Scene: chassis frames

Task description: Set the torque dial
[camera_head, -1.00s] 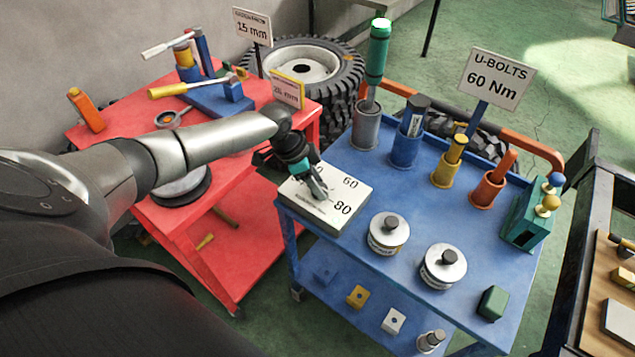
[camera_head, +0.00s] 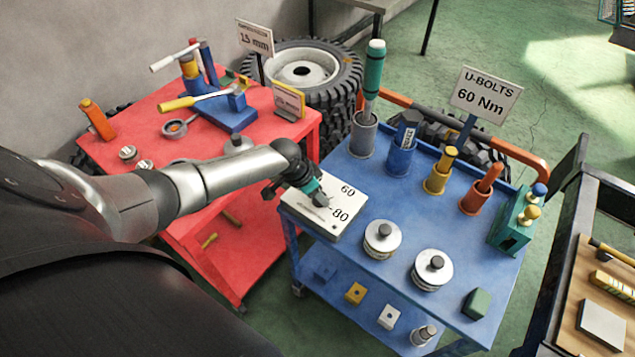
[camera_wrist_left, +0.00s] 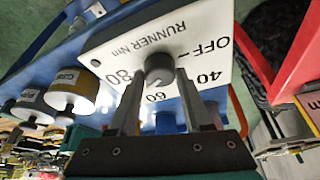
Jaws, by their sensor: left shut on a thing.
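The torque dial is a white box (camera_head: 328,220) on the near left corner of the blue cart, with 60 and 80 printed on its top. In the left wrist view, the white face (camera_wrist_left: 205,22) reads RUNNER Nm, OFF, 40, 60 and 80 around a dark grey round knob (camera_wrist_left: 158,66). My left gripper (camera_head: 318,197) comes over the box from the left, its fingers shut on the knob. The fingers and gripper hide part of the face, and I cannot tell which mark the knob points to. A sign (camera_head: 485,92) reads U-BOLTS 60 Nm. My right gripper is not in view.
The blue cart (camera_head: 400,225) also holds several tools in cups, a green block holder (camera_head: 512,228) and two silver round weights (camera_head: 381,239). A red cart (camera_head: 130,110) with tools stands left, under my arm. A dark bench (camera_head: 575,260) stands at the right.

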